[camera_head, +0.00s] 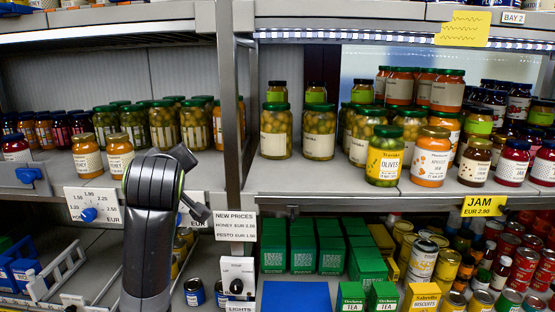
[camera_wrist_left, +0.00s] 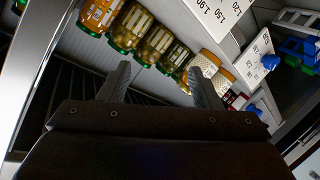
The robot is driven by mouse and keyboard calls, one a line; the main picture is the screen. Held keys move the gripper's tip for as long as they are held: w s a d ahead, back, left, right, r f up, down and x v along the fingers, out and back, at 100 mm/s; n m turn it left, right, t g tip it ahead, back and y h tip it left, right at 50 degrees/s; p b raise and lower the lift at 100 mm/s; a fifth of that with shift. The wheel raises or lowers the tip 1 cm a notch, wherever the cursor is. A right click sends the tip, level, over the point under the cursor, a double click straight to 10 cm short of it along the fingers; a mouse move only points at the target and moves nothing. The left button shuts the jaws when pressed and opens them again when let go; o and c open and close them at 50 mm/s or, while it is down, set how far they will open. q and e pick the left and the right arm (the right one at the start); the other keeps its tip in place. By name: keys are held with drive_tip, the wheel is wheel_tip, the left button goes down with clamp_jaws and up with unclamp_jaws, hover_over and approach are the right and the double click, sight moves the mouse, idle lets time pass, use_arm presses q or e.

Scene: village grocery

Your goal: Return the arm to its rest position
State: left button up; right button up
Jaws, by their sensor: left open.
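My right arm and gripper are in neither view.
A metal shelf upright (camera_head: 229,100) stands close to my left arm. The price board (camera_head: 94,205) and the new prices sign (camera_head: 235,226) hang near it. An olives jar (camera_head: 384,156) stands at the right shelf's front.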

use_arm(q)
drive_tip(key=s+a+f+m+g, duration=0.2)
drive_tip(key=s+f, duration=0.2)
drive_tip(key=f, duration=0.6)
drive_tip(key=s+a+f+m+g+h, duration=0.15)
drive_tip(key=s+f, duration=0.25)
drive_tip(key=f, duration=0.6)
drive_tip(key=s+a+f+m+g, duration=0.25)
drive_tip(key=s+f, duration=0.25)
drive_tip(key=f, duration=0.6)
drive_tip(key=s+a+f+m+g, duration=0.1)
drive_tip(key=s+f+g, duration=0.1)
drive_tip(key=s+f, duration=0.5)
drive_tip(key=s+a+f+m+g, duration=0.1)
drive_tip(key=s+f, duration=0.2)
drive_tip(key=s, duration=0.9)
drive_tip(key=s+a+f+m+g, duration=0.1)
drive_tip(key=s+f+m+g, duration=0.1)
drive_tip(key=s+f, duration=0.5)
wheel_tip(320, 180, down, 24)
drive_tip(key=s+a+g+h, duration=0.1)
drive_tip(key=s, duration=0.1)
drive_tip(key=s+d+f+g, duration=0.1)
drive_tip(key=s+f, duration=1.3)
drive_tip(key=shift+s+f+n+h+b, duration=0.3)
drive_tip(key=shift+s+f+h, duration=0.05)
drive_tip(key=shift+s, duration=0.05)
